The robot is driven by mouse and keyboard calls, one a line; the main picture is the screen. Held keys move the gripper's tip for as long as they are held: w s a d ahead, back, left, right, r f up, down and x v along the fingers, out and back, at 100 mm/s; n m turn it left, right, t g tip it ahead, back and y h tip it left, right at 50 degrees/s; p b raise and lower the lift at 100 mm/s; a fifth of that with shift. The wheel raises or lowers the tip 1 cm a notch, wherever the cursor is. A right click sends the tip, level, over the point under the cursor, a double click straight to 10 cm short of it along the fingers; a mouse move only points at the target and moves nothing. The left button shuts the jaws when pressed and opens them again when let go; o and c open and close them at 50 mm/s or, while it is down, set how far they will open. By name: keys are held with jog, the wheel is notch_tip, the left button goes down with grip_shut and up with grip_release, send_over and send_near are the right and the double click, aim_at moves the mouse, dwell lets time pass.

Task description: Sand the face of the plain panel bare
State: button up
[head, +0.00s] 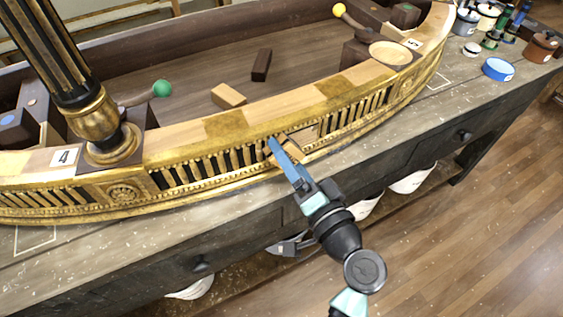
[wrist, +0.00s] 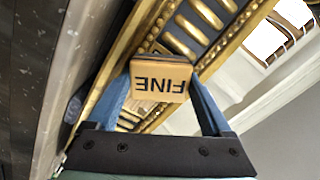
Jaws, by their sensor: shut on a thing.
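My gripper (head: 282,148) is shut on a tan sanding block (head: 293,150), held at the curved gilt front of the console (head: 122,192). In the wrist view the block (wrist: 160,80) sits between the two blue fingers, with the word FINE upside down on the side facing the camera.
A black and gold column (head: 70,60) stands at left. Jars and a blue tin (head: 498,68) stand at right. The bench (head: 400,125) front edge is clear.

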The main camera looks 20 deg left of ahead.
aim_at(315, 132)
jog(key=shift+w+d+f+b, duration=0.1)
jog(key=shift+w+d+b, duration=0.45)
jog(key=shift+w, duration=0.2)
jog(key=shift+w+d+b, duration=0.4)
jog(key=shift+w+d, duration=0.15)
jog(key=shift+w, duration=0.2)
jog(key=shift+w+d, duration=0.25)
jog(key=shift+w, duration=0.1)
jog(key=shift+w+d+b, duration=0.8)
jog(key=shift+w+b, duration=0.2)
jog(key=shift+b, duration=0.05)
jog(key=shift+w+d+r, duration=0.15)
jog(key=shift+d+r, duration=0.05)
jog(key=shift+s+a+p, duration=0.35)
jog(key=shift+s+a, duration=0.7)
jog(key=shift+s, duration=0.2)
jog(key=shift+s+a+p, duration=0.3)
jog(key=shift+s+a, duration=0.7)
jog(key=shift+s, duration=0.2)
jog(key=shift+s+a, duration=0.5)
jog(key=shift+s, duration=0.15)
jog(key=shift+s+a, duration=0.45)
jog(key=shift+s, duration=0.2)
jog(key=shift+w+d, duration=0.1)
